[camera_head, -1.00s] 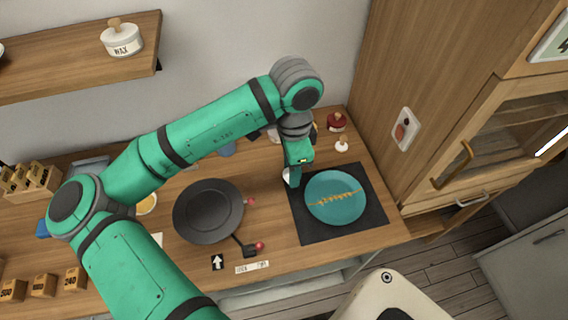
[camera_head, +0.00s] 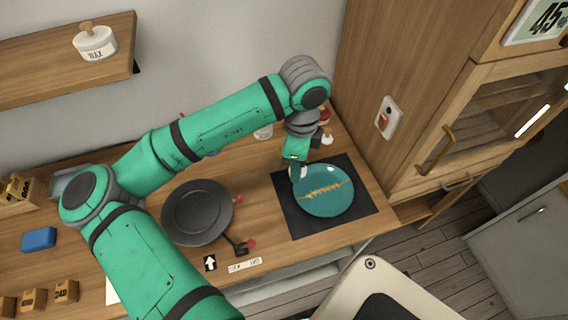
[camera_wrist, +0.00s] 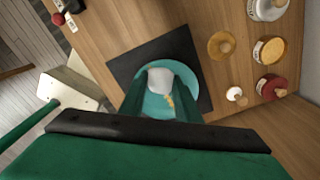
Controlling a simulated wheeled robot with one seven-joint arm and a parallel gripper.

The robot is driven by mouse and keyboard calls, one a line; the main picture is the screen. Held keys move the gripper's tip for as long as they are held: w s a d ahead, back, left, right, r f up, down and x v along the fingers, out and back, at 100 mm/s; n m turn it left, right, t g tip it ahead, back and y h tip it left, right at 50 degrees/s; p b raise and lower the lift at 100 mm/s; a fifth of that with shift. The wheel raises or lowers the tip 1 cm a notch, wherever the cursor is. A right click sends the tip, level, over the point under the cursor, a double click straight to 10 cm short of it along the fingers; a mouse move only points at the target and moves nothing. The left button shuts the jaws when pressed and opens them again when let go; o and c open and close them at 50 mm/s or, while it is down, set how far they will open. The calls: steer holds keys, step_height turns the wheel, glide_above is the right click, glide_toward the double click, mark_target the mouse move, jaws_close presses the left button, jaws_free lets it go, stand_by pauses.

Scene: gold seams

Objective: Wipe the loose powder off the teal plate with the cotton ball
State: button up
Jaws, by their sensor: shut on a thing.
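The teal plate (camera_head: 340,207) lies on a black mat (camera_head: 300,222) at the right end of the wooden counter. A jagged line of golden powder (camera_head: 325,190) runs across its middle; part of it shows in the wrist view (camera_wrist: 169,99). My gripper (camera_head: 298,174) is over the plate's upper left rim. It is shut on the white cotton ball (camera_wrist: 160,80), which shows between the fingers in the wrist view. I cannot tell whether the cotton touches the plate.
A dark round pan (camera_head: 198,212) stands left of the mat, with red-knobbed parts beside it. Several small jars, including a red-brown one (camera_wrist: 271,87) and a small white one (camera_wrist: 235,94), stand near the mat. A wooden cabinet (camera_head: 420,100) bounds the right side.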

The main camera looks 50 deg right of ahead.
mark_target(313, 193)
steer(key=shift+s+d+f+m, duration=0.95)
steer(key=shift+f+m, duration=0.3)
steer(key=shift+m, duration=0.55)
steer(key=shift+s+d+f+m, duration=0.95)
steer(key=shift+f+m, duration=0.3)
steer(key=shift+m, duration=0.55)
steer(key=shift+s+d+f+m, duration=0.95)
steer(key=shift+f+m, duration=0.3)
steer(key=shift+m, duration=0.55)
steer(key=shift+a, duration=0.15)
steer(key=shift+w+a+f, duration=0.2)
steer(key=shift+w+a, duration=0.3)
steer(key=shift+a, duration=0.1)
steer(key=shift+w+a+f, duration=0.2)
steer(key=shift+w+a, duration=0.3)
steer(key=shift+a, duration=0.1)
steer(key=shift+f, duration=0.85)
steer(key=shift+s, duration=0.15)
